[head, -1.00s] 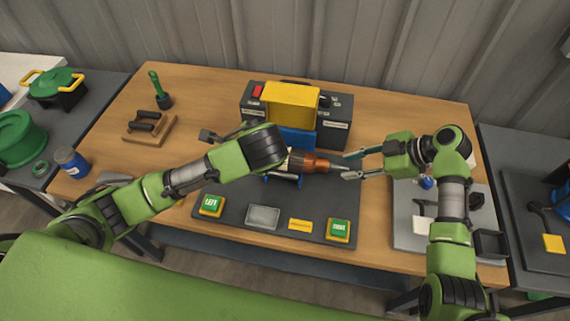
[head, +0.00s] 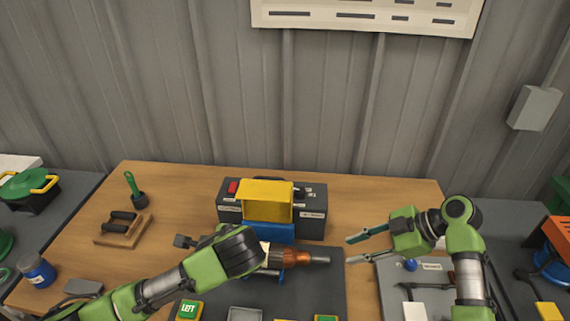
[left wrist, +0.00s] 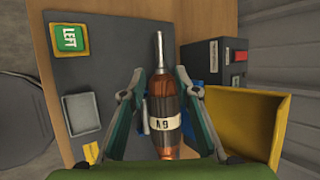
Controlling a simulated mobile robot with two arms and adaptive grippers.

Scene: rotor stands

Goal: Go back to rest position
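The copper-brown rotor (head: 285,257) with a grey shaft lies on a blue stand in the middle of the bench. In the head view my own left wrist hides these fingers. My right gripper (head: 352,251) is open and empty, just right of the shaft's end and apart from it.
A dark box with a yellow hood (head: 267,200) stands just behind the rotor. A green LEFT button (head: 188,309) is in front. A wooden rack (head: 123,228) and a blue jar (head: 37,270) are at the left. A grey tray (head: 390,290) lies beneath my right arm.

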